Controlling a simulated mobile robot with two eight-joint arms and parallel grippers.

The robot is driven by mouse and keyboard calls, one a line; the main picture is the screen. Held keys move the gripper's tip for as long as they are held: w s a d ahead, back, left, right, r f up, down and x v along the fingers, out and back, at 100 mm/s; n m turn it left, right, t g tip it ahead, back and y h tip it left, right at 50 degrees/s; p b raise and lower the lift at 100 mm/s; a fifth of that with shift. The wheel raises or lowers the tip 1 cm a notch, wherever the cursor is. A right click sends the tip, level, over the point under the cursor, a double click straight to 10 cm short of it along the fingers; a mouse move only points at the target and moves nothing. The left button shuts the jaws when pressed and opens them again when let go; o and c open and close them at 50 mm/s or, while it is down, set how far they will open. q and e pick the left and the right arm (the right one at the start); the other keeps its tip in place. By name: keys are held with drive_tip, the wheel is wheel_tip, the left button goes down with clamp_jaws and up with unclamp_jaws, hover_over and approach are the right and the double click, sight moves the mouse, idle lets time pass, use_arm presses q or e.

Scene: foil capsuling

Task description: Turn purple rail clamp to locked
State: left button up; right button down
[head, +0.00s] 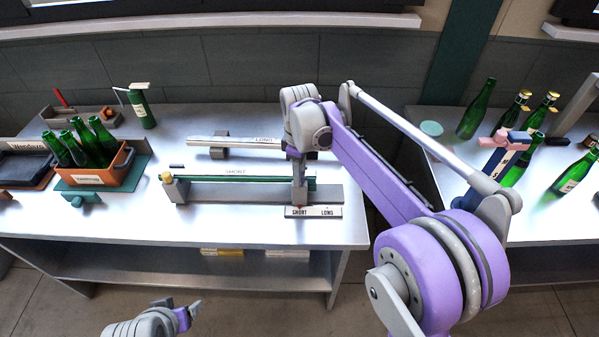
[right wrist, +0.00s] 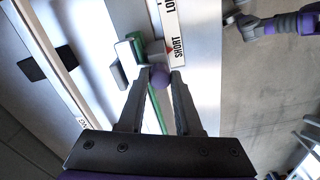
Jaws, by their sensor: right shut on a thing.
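The purple rail clamp shows as a round purple knob (right wrist: 160,77) between the fingertips of my right gripper (right wrist: 161,71) in the right wrist view. The fingers are shut on it. In the head view my right gripper (head: 299,200) reaches down to the right end of the SHORT rail (head: 245,180), and hides the clamp. A white SHORT/LONG label plate (head: 314,212) lies just in front; it also shows in the right wrist view (right wrist: 176,42), with a red mark by SHORT. My left gripper (head: 188,315) is low at the left, away from the table; its jaw opening is unclear.
A LONG rail (head: 235,142) lies behind the SHORT one. A second table (head: 450,160) at the right holds several bottles.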

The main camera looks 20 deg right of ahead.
drive_tip(key=shift+n, duration=1.7)
drive_tip(key=c, duration=0.6)
unclamp_jaws()
drive_tip(key=shift+r, duration=0.1)
wheel_tip(320, 180, up, 11)
drive_tip(key=shift+p, duration=0.4)
